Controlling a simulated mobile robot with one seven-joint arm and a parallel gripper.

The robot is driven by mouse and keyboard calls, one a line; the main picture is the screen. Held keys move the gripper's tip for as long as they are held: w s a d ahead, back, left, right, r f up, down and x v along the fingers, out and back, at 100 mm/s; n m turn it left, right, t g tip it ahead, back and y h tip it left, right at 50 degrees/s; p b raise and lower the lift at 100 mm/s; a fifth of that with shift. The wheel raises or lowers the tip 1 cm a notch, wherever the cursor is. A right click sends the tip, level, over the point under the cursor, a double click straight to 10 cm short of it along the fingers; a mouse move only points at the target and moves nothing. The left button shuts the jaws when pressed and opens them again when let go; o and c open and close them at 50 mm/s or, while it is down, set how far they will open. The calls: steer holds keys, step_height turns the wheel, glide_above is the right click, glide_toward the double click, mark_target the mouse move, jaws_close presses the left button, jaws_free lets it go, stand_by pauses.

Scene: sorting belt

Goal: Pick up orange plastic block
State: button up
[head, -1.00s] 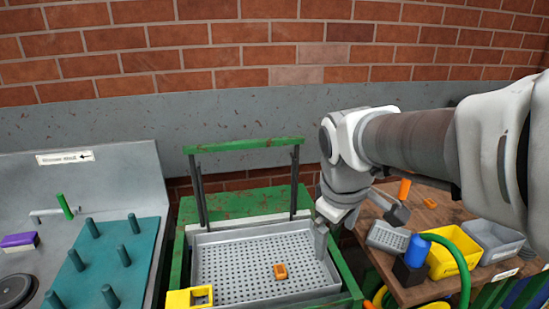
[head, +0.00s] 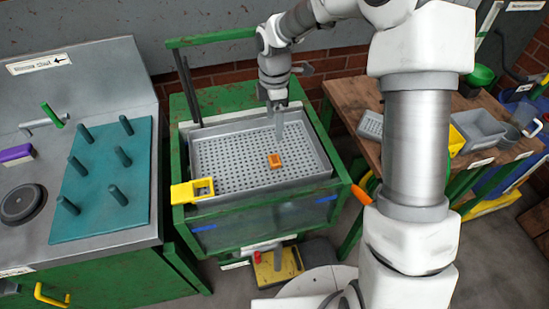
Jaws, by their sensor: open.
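The orange plastic block (head: 274,160) lies on the perforated floor of a grey tray (head: 217,190), right of its middle. The tray sits on top of a green cart. My gripper (head: 279,128) points down over the far part of the tray, a little beyond the block in the picture. Its jaws are open and hold nothing. The gap between the fingers is hard to see from this side. The block is in full view and apart from the gripper.
A yellow square holder (head: 193,190) sits at the tray's front left corner. A teal peg board (head: 98,210) with several upright pegs stands on the bench at left. A wooden table (head: 350,98) with grey and yellow bins is at right, partly behind my arm. The tray floor around the block is clear.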

mark_target(275, 159)
step_height(275, 159, down, 15)
steer(key=shift+w+f, duration=0.1)
steer(key=shift+f, duration=0.1)
steer(key=c, duration=1.4)
steer(key=shift+r, duration=0.15)
steer(key=shift+c, duration=0.2)
